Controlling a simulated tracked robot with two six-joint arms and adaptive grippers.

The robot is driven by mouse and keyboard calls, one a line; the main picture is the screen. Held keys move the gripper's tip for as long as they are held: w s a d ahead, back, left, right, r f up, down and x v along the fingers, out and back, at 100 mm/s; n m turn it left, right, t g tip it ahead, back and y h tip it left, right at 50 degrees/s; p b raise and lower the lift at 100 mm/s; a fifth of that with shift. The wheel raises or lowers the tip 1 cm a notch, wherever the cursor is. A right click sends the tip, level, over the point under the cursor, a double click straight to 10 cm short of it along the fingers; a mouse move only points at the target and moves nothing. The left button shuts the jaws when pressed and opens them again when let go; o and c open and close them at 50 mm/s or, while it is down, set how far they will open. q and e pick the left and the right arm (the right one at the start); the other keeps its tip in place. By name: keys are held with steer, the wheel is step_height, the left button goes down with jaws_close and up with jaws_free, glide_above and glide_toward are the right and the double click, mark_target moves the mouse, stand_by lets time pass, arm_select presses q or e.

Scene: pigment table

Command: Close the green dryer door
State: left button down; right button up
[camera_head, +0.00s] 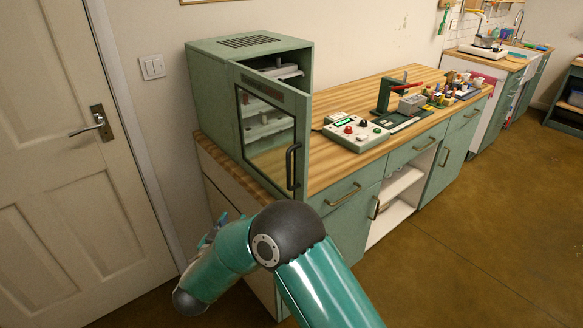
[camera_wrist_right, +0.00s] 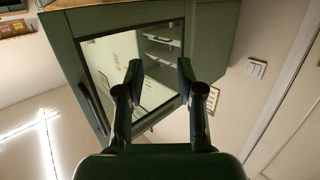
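The green dryer (camera_head: 215,100) stands on the left end of the wooden counter. Its green dryer door (camera_head: 270,162), with a glass pane and a dark bar handle (camera_head: 293,167), stands partly open, and a gap shows above it. Pale shelves (camera_head: 283,71) show inside. My right gripper (camera_head: 213,232) is low and left of the door in the head view, mostly hidden by its own arm. In the right wrist view its two fingers (camera_wrist_right: 160,70) are apart and empty, facing the door's glass (camera_wrist_right: 118,65). The handle (camera_wrist_right: 90,106) is off to the left there. My left gripper is out of view.
A white control box (camera_head: 356,132), a dark green stand with a red lever (camera_head: 390,95) and several small jars (camera_head: 450,90) stand farther right on the counter (camera_head: 330,165). A wall with a light switch (camera_head: 152,67) and a white room door (camera_head: 75,150) are at left.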

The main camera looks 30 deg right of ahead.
mark_target(290, 185)
steer(key=s+r+m+g+h, duration=0.6)
steer(key=s+r+g, duration=0.15)
steer(key=r, duration=0.55)
steer(key=p+x, duration=0.2)
steer(key=x, duration=0.5)
steer(key=p+x, duration=0.1)
steer(key=x, duration=0.7)
steer(key=shift+w+d+f+p, duration=0.2)
steer(key=shift+w+f+p, duration=0.05)
steer(key=shift+p, duration=0.15)
steer(key=shift+c, duration=0.2)
jaws_close()
steer(key=shift+d, duration=0.2)
steer(key=shift+t, duration=0.35)
